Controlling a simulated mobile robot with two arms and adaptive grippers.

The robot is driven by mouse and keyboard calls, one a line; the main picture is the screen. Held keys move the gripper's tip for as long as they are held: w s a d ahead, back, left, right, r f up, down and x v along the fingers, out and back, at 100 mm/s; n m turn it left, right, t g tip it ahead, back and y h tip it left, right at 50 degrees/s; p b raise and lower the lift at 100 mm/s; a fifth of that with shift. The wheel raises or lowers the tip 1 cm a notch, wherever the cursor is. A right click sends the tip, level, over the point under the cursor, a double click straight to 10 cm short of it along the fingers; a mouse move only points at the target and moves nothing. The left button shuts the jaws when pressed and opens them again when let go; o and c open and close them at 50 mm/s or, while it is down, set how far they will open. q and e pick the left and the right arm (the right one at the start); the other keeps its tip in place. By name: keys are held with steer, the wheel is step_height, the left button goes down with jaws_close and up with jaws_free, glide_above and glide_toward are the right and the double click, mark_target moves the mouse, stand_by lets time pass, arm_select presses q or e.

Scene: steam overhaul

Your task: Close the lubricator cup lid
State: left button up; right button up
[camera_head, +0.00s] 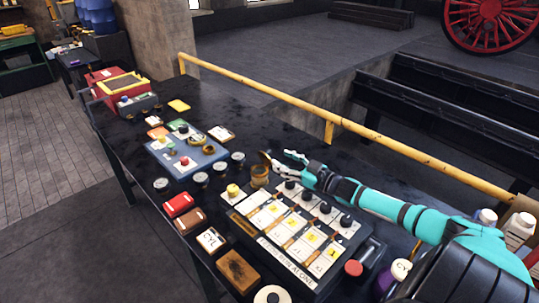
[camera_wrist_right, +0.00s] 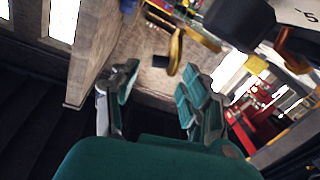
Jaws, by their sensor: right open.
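The lubricator cup (camera_head: 260,176) is a small brass cup standing on the black bench behind the white numbered panel. Its round lid (camera_head: 265,158) stands raised, tilted up at the cup's back edge. My right gripper (camera_head: 288,160) is just right of the lid, its arm coming in from the right; I cannot tell whether they touch. In the right wrist view my gripper (camera_wrist_right: 158,92) is open with nothing between its fingers. A thin brass disc seen edge-on, probably the lid (camera_wrist_right: 176,50), shows beyond the fingertips. My left gripper is not in view.
The panel (camera_head: 262,237) with cards and black knobs lies in front of the cup. A blue-grey box (camera_head: 187,152) with a red knob and several gauges (camera_head: 220,165) are left of it. A yellow rail (camera_head: 290,97) runs behind the bench. Bottles (camera_head: 518,228) stand at right.

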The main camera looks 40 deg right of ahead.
mark_target(269, 154)
steer(key=b+x, duration=0.4)
steer(key=x, duration=0.2)
steer(key=shift+w+f+b, duration=0.1)
steer(key=shift+w+b, duration=0.05)
steer(key=shift+b, duration=0.2)
steer(key=shift+w+a, duration=0.1)
steer(key=shift+w, duration=0.25)
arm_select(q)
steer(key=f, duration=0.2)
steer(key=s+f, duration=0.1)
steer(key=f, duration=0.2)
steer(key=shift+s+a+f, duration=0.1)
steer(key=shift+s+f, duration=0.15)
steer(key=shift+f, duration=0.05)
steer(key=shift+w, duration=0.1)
arm_select(e)
steer(key=shift+c, duration=0.2)
jaws_close()
